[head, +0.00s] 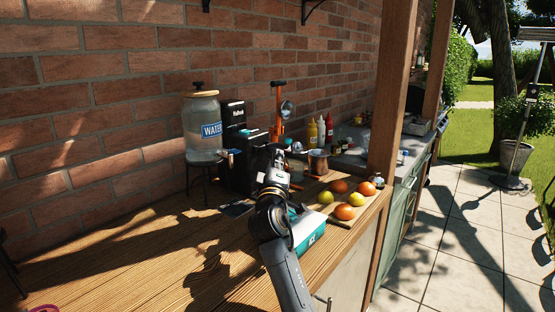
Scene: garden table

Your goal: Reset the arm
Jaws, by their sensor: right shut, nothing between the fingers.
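My right arm reaches in from the bottom middle over the wooden counter (130,262). Its dark gripper (270,158) is at the far end of the arm, in front of the black coffee machine (236,165). The fingers are small and dark against the machine; they are shut with nothing visible between them. My left gripper is not in view.
A water dispenser (202,128) stands left of the machine. Right of my arm are oranges (345,212), lemons (326,198) and a teal-and-white box (307,233). Sauce bottles (312,132) stand behind. A wooden post (389,90) rises at the right. The left counter is largely clear.

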